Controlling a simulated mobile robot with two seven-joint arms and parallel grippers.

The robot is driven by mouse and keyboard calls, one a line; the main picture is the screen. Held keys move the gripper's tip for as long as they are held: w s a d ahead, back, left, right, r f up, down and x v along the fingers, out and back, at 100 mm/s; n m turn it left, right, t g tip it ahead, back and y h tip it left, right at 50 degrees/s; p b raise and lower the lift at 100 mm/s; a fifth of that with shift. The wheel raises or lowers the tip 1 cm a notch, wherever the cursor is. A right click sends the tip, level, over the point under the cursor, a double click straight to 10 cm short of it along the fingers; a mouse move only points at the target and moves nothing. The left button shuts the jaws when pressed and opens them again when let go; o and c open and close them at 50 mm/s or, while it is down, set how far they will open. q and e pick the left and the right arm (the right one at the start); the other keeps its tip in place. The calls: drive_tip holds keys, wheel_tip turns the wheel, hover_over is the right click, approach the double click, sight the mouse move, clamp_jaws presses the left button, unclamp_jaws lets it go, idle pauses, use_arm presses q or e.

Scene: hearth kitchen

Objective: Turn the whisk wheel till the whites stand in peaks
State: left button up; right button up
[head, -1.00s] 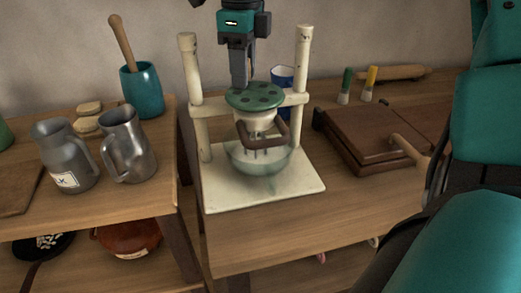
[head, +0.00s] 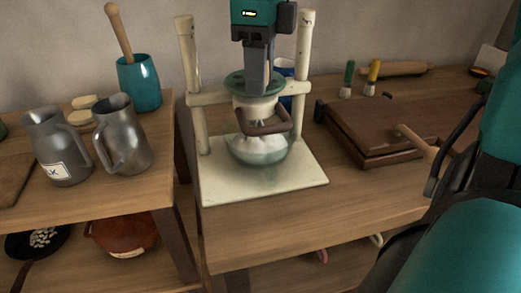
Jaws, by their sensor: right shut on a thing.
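The whisk stand has two cream posts, a crossbar and a pale base board (head: 225,187). The green whisk wheel (head: 236,84) lies flat on top, partly hidden by my right gripper (head: 257,88). That gripper points down from above and is shut at the wheel; the gripped part is hidden behind the fingers. Below the wheel is a dark brown loop (head: 278,125) in front of the whisk head. A glass bowl (head: 262,158) stands on the base board under it. White, fluffy-looking whites (head: 258,143) fill the bowl's upper part and hide the whisk wires. My left gripper is out of view.
Two metal jugs (head: 62,150) (head: 122,140) and a teal pot (head: 140,85) with a wooden handle stand on the left table. A blue-and-white cup (head: 285,68) is behind the stand. A hinged brown board (head: 360,125) lies right. Bare tabletop (head: 300,225) lies in front.

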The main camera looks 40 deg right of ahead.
drive_tip(key=o, duration=0.6)
wheel_tip(320, 180, up, 5)
drive_tip(key=p, duration=0.4)
drive_tip(key=shift+f, duration=0.1)
wheel_tip(320, 180, up, 3)
drive_tip(key=p, duration=0.2)
drive_tip(key=shift+p, duration=0.3)
drive_tip(key=shift+r, duration=0.2)
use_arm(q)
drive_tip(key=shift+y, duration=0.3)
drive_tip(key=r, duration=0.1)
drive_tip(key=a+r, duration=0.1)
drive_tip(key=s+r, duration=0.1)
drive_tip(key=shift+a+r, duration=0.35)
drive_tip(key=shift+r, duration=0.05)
use_arm(e)
drive_tip(key=shift+f, duration=0.1)
